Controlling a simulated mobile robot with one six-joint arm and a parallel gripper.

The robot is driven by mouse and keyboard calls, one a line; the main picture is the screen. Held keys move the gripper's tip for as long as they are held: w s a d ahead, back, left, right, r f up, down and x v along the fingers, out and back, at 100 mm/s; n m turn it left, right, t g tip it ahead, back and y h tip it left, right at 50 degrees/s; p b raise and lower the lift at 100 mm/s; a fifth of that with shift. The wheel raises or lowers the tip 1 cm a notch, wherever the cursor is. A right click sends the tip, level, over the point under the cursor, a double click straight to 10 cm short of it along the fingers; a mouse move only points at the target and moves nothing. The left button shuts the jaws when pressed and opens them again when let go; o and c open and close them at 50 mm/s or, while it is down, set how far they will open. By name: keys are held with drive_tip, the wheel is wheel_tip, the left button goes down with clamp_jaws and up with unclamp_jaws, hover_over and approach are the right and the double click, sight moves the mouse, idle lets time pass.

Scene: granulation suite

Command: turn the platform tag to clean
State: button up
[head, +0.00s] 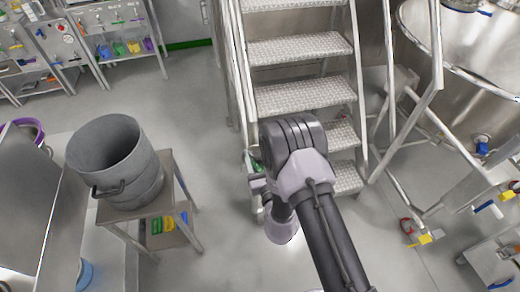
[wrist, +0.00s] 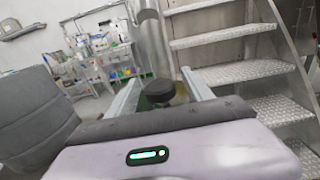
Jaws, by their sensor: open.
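My gripper (wrist: 160,86) is open, with its two pale fingers spread to either side of a dark round knob (wrist: 160,92). A small patch of green and yellow shows behind the knob, probably part of the platform tag; its face and wording are hidden. I cannot tell whether the fingers touch the knob. In the head view, my gripper (head: 256,184) is at the lower left post of the metal stairs (head: 303,97), partly hidden by my wrist. A bit of green (head: 257,165) shows there beside it.
A steel bucket (head: 115,160) stands on a small metal table (head: 165,200) at the left. A large steel vessel (head: 470,50) and pipes with coloured valve handles are at the right. Shelves (head: 110,30) with coloured items stand at the back left. Open floor lies between bucket and stairs.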

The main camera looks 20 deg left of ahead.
drive_tip(key=shift+s, duration=0.1)
drive_tip(key=shift+c, duration=0.8)
clamp_jaws()
